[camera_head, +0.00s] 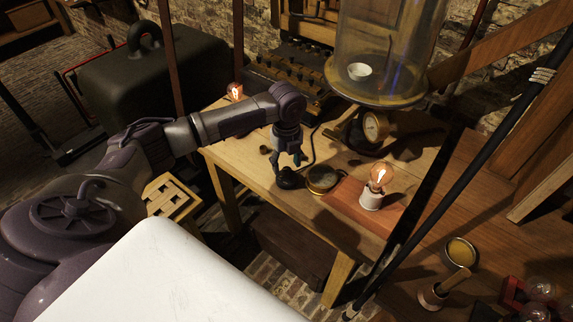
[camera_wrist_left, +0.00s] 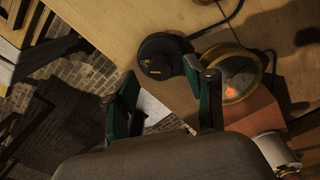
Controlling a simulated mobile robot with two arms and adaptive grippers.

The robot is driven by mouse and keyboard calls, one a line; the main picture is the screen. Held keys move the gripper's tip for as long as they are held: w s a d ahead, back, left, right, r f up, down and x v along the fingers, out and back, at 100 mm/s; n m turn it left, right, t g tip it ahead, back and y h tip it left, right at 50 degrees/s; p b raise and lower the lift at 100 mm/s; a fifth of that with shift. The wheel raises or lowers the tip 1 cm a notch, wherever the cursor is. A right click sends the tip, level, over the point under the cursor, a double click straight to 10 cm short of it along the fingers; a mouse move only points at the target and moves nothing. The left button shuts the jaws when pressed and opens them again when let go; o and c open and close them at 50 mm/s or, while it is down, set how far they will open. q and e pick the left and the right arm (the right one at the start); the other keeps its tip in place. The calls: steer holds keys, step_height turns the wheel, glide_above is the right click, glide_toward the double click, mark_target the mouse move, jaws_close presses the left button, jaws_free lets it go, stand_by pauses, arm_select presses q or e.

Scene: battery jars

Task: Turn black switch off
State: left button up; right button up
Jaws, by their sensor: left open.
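The black switch (camera_head: 288,181) is a small round dark base on the wooden table, near its front edge. It also shows in the left wrist view (camera_wrist_left: 163,57), with a small orange mark on it and a cable running off to the upper right. My left gripper (camera_head: 290,160) is open and points down just above the switch. In the left wrist view, its two green-padded fingers (camera_wrist_left: 162,88) are spread, with nothing between them; the switch lies beyond the fingertips. I cannot tell whether a finger touches it. The switch's lever position is too small to tell. My right gripper is not in view.
A lit bulb in a white socket (camera_head: 372,199) stands on a reddish board to the right. Another lit bulb (camera_head: 235,92) is at the table's far left. A glass bell jar (camera_head: 385,50) with a gauge stands behind.

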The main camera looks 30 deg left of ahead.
arm_select(q)
steer(key=shift+f, duration=0.95)
steer(key=shift+c, duration=0.2)
jaws_close()
